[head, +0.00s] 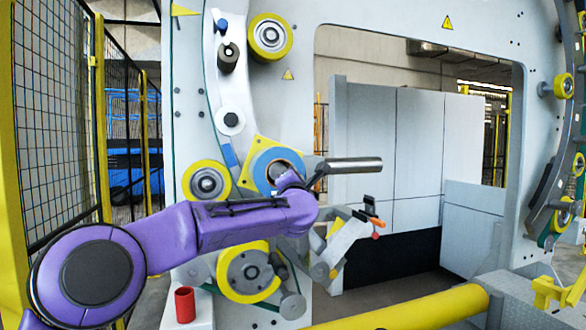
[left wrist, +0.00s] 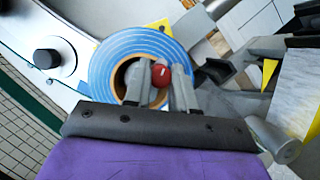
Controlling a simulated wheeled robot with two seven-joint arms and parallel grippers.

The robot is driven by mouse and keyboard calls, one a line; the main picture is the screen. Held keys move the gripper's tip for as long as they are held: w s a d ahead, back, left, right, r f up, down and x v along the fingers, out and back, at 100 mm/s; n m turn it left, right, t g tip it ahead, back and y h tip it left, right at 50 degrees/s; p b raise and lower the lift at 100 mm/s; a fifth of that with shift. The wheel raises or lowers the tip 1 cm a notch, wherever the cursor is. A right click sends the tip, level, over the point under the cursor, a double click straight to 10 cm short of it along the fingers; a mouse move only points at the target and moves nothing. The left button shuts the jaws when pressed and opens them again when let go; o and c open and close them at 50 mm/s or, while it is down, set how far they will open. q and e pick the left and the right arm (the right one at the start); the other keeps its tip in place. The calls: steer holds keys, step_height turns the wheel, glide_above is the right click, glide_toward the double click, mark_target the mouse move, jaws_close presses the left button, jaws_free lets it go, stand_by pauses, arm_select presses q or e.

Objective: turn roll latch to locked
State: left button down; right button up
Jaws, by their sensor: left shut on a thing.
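The blue roll (head: 262,163) is mounted on the machine at centre left, in front of a yellow plate. In the left wrist view the same roll (left wrist: 112,72) shows as a blue ring with light lines around a brown core. A red knob (left wrist: 161,75), seemingly the roll latch, sits before the core. My left gripper (left wrist: 163,82) has its grey fingers on either side of the knob and is shut on it. In the head view my purple arm hides the fingers and the knob. I cannot tell the latch's setting. My right gripper is not in view.
A grey bar (head: 350,166) sticks out right of the roll. Yellow rollers (head: 270,36) line the ring frame. A yellow beam (head: 420,312) crosses the front. A red cup (head: 185,304) stands at lower left.

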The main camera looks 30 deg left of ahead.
arm_select(q)
steer(key=shift+a+f+m+g+h+p, duration=0.1)
steer(key=shift+f+m+g+h+p, duration=0.4)
steer(key=shift+m+p, duration=1.9)
steer(key=shift+f+m+g+h+p, duration=0.45)
steer(key=shift+m+p, duration=1)
steer(key=shift+p, duration=1.85)
steer(key=shift+a+f+m+g+h+p, duration=0.1)
steer(key=shift+f+m+g+h+p, duration=0.4)
steer(key=shift+m+p, duration=1.9)
steer(key=shift+r+n+p, duration=0.2)
steer(key=shift+n+p, duration=0.25)
steer(key=c, duration=1.2)
jaws_free()
steer(key=shift+o, duration=1.4)
steer(key=shift+a+f, duration=0.1)
steer(key=shift+f, duration=0.05)
steer(key=shift+s, duration=0.1)
